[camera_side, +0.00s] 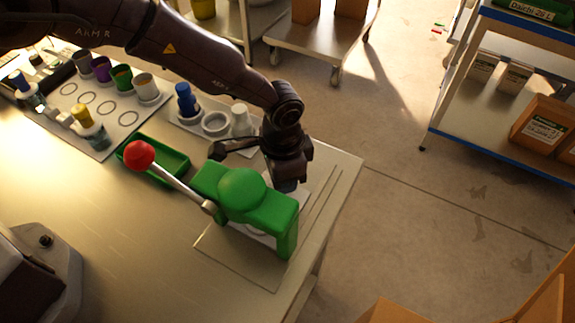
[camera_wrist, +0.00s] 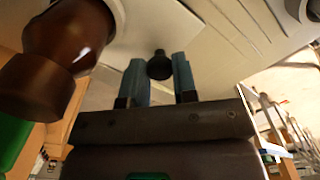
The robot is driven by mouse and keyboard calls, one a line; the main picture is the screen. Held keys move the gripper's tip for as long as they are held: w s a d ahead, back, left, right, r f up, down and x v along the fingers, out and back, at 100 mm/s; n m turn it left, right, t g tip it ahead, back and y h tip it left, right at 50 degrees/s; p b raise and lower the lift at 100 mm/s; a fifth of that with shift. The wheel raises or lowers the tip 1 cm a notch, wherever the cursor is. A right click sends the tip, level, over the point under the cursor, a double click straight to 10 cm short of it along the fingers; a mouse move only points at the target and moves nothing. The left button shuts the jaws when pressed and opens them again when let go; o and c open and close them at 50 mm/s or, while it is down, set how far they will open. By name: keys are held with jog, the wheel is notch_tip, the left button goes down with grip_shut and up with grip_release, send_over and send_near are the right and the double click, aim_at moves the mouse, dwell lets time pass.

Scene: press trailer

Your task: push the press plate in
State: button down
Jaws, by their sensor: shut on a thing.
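The green press (camera_side: 243,195) stands on the bench with its red-knobbed lever (camera_side: 140,155) pointing up to the left. A pale press plate (camera_side: 302,192) shows behind the press body, which hides part of it. My gripper (camera_side: 285,186) is low behind the press, its fingertips mostly hidden there in the side view. In the wrist view my gripper (camera_wrist: 158,66) has its two blue-grey fingers on either side of a small black knob (camera_wrist: 160,70) by the pale plate (camera_wrist: 150,22), shut on it. How far in the plate sits is hidden.
A green tray (camera_side: 172,158) lies left of the press. A holder with a blue bottle (camera_side: 186,100) and a white bottle (camera_side: 240,120) stands behind it. A mat with cups (camera_side: 108,143) is farther left. The bench edge is close on the right.

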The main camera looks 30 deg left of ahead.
jog(key=c, duration=0.9)
grip_release()
notch_tip(320, 180, up, 13)
